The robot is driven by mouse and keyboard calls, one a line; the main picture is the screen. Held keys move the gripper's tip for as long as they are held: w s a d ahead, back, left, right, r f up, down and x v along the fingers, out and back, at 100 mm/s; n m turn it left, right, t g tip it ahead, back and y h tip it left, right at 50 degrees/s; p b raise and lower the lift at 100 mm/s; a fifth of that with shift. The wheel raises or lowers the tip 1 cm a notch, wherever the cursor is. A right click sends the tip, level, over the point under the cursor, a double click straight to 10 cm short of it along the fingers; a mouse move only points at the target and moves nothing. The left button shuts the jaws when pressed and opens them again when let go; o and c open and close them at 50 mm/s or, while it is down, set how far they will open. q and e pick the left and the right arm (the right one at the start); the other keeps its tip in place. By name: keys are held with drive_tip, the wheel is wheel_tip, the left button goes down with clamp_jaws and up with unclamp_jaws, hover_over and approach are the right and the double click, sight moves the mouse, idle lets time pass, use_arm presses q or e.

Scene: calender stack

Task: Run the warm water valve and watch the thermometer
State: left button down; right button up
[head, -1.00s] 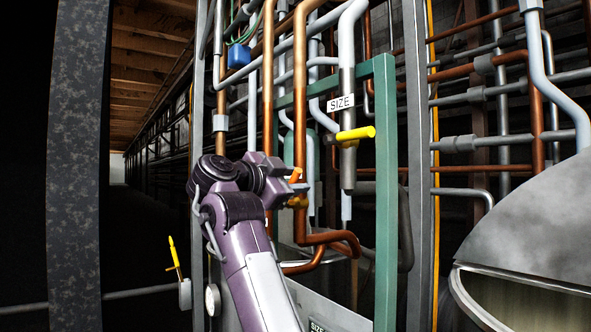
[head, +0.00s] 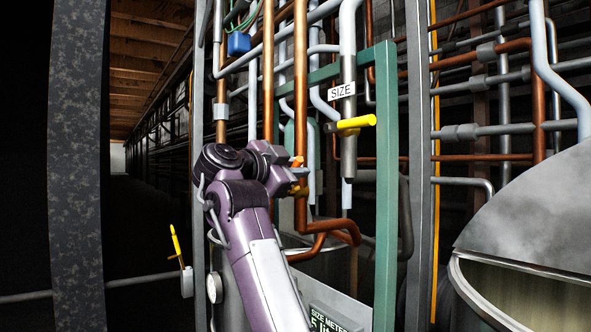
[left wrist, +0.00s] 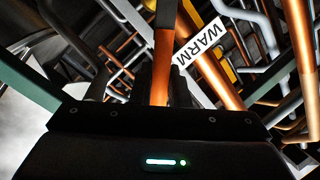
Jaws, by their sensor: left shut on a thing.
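The warm water valve has an orange handle (head: 297,161), seen at my left gripper (head: 298,178) in front of the copper pipes. In the left wrist view, the orange handle (left wrist: 162,70) runs between the dark fingers of my left gripper (left wrist: 160,95), which is shut on it. A white label reading WARM (left wrist: 203,41) is beside it on a copper pipe. My gripper hides part of the valve in the head view. A round white dial (head: 214,288) is low beside my left arm; I cannot read it or tell whether it is the thermometer. My right gripper is not in view.
A yellow-handled valve (head: 355,124) below a SIZE label (head: 341,91) is right of my gripper. A green frame post (head: 386,190) stands beyond it. A metal vat (head: 530,220) is at right. A SIZE METER display (head: 325,318) is at the bottom.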

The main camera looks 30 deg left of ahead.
use_arm(q)
wheel_tip(320, 180, down, 6)
drive_tip(key=d+m+t+h+b, duration=0.1)
drive_tip(key=m+b, duration=0.8)
drive_tip(key=b, duration=1)
drive_tip(key=shift+s+d+t+h+b, duration=0.3)
drive_tip(key=shift+s+d+t, duration=0.1)
drive_tip(key=shift+d+t, duration=0.15)
drive_tip(key=shift+f+m, duration=0.1)
drive_tip(key=shift+m, duration=0.2)
drive_tip(key=c, duration=1.4)
unclamp_jaws()
drive_tip(key=shift+a, duration=0.1)
drive_tip(key=b+v, duration=0.4)
drive_tip(key=v, duration=0.3)
drive_tip(key=shift+s, duration=0.45)
